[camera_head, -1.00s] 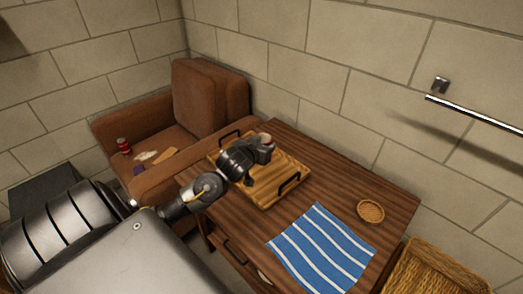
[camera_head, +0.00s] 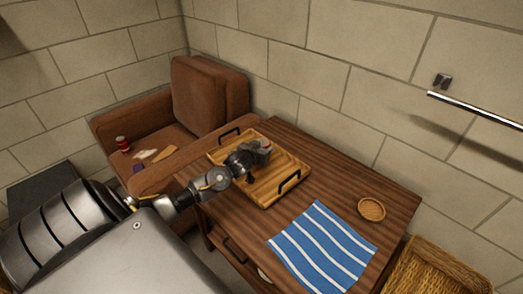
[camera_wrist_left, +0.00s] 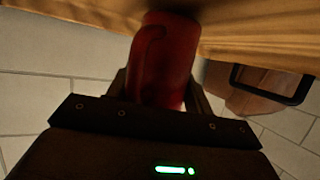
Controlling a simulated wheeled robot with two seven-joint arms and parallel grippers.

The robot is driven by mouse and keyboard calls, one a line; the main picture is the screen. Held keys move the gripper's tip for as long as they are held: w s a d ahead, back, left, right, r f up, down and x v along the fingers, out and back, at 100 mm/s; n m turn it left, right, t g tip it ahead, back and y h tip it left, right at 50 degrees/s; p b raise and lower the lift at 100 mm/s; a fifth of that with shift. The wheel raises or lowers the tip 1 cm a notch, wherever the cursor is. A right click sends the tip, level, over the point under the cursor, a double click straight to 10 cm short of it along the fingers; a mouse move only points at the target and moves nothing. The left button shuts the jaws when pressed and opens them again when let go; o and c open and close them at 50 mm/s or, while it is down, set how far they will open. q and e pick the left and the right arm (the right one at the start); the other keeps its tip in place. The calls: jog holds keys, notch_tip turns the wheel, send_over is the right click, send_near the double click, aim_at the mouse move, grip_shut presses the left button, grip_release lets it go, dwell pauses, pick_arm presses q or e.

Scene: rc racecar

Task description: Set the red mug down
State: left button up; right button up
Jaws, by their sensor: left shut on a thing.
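The red mug (camera_wrist_left: 165,62) fills the middle of the left wrist view, with its handle toward the camera side. My left gripper (camera_wrist_left: 160,90) is shut on it, one finger on each side. In the head view my left gripper (camera_head: 262,150) is over the wooden tray (camera_head: 268,192), and the mug is mostly hidden by it. The mug's far end is close to the wooden surface in the wrist view; I cannot tell whether it touches. My right gripper is not in view.
The tray has black handles (camera_head: 289,181) and sits on a brown wooden table (camera_head: 330,176). A blue striped cloth (camera_head: 322,247) and a small woven coaster (camera_head: 371,209) lie on the table. A brown armchair (camera_head: 210,95) stands behind left; a wicker basket (camera_head: 435,270) is at the right.

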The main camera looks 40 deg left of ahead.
pick_arm(q)
jog(key=shift+f, duration=0.25)
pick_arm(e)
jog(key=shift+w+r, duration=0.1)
pick_arm(q)
jog(key=shift+f, duration=0.2)
jog(key=o, duration=1.1)
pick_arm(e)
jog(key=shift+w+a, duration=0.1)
pick_arm(q)
jog(key=shift+r, duration=0.1)
jog(key=shift+s+d+r, duration=0.1)
jog(key=shift+s+r, duration=0.1)
jog(key=shift+s, duration=0.1)
jog(key=p+v, duration=0.1)
jog(key=v, duration=1)
jog(key=shift+s+d, duration=0.1)
jog(key=shift+s, duration=0.1)
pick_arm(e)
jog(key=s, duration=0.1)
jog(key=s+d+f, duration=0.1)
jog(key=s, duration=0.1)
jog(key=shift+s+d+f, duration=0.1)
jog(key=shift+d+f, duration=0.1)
